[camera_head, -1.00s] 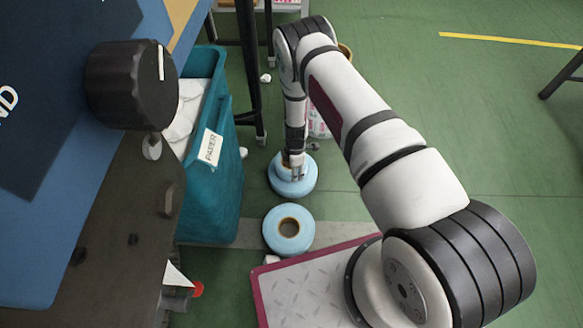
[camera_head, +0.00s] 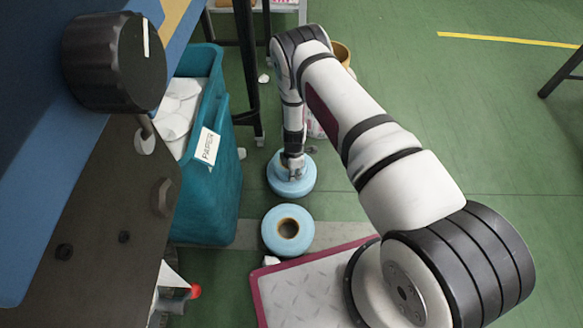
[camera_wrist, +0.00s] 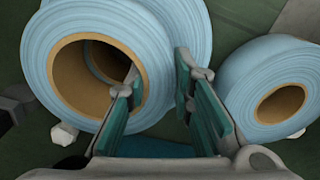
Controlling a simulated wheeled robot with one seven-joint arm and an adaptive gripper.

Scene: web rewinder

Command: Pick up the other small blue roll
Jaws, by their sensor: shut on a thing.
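The far blue roll (camera_head: 290,187) is by the floor at my gripper (camera_head: 292,172). The near blue roll (camera_head: 288,230) lies flat, core up, closer to me and apart from my gripper. In the wrist view, my gripper (camera_wrist: 160,85) has one finger in the core of the far roll (camera_wrist: 40,45) and the other outside its wall, shut on that wall. The near roll (camera_wrist: 235,85) is to the right there. I cannot tell whether the held roll is clear of the floor.
A teal bin (camera_head: 213,190) labelled PAPER, with white waste in it, stands left of the rolls. A metal plate with a magenta edge (camera_head: 257,300) lies in front of the near roll. A table leg stands behind the bin. Green floor is open at the right.

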